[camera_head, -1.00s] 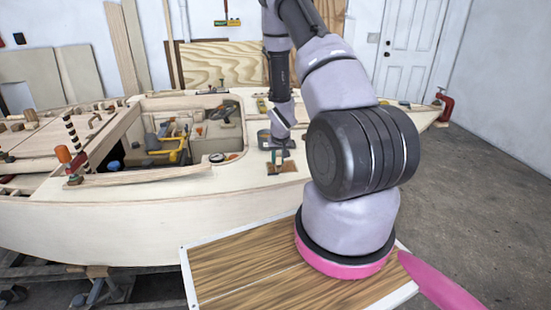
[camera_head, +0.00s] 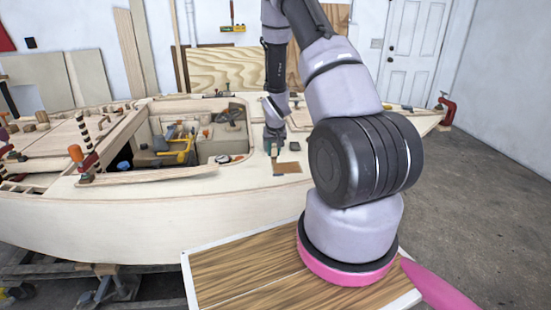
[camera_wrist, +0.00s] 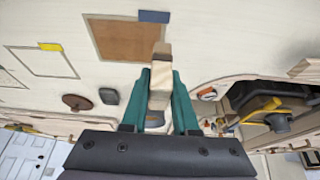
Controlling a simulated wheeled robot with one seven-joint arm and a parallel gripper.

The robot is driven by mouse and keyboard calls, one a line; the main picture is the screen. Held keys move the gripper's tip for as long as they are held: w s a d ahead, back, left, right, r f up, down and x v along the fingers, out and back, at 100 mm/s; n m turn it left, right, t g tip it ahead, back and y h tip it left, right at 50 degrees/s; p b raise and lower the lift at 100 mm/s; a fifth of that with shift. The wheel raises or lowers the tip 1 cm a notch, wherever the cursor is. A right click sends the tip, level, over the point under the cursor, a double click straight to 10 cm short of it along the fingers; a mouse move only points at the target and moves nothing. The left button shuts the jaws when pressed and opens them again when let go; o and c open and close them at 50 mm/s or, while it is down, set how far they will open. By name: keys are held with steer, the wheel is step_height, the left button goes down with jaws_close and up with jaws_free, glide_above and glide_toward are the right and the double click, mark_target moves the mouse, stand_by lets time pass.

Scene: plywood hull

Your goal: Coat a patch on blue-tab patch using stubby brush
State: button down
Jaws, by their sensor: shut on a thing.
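The blue-tab patch (camera_wrist: 128,40) is a square outline filled with brown on the pale deck, with a blue tab (camera_wrist: 153,16) at its edge. It also shows in the head view (camera_head: 288,168), in front of my gripper. My gripper (camera_wrist: 160,85) has teal fingers shut on the stubby brush (camera_wrist: 160,72), a pale wooden piece whose tip overlaps the patch's lower right edge in the wrist view. I cannot tell whether the tip touches the deck. In the head view my gripper (camera_head: 275,145) is small, and the brush is hard to make out.
A yellow-tab patch outline (camera_wrist: 40,62), bare inside, lies left of the brown one. A dark round item (camera_wrist: 77,102) and a small dark block (camera_wrist: 109,96) lie nearby. The open cockpit (camera_head: 190,145) holds tools.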

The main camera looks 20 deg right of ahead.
mark_target(274, 145)
steer(key=shift+r, duration=1.6)
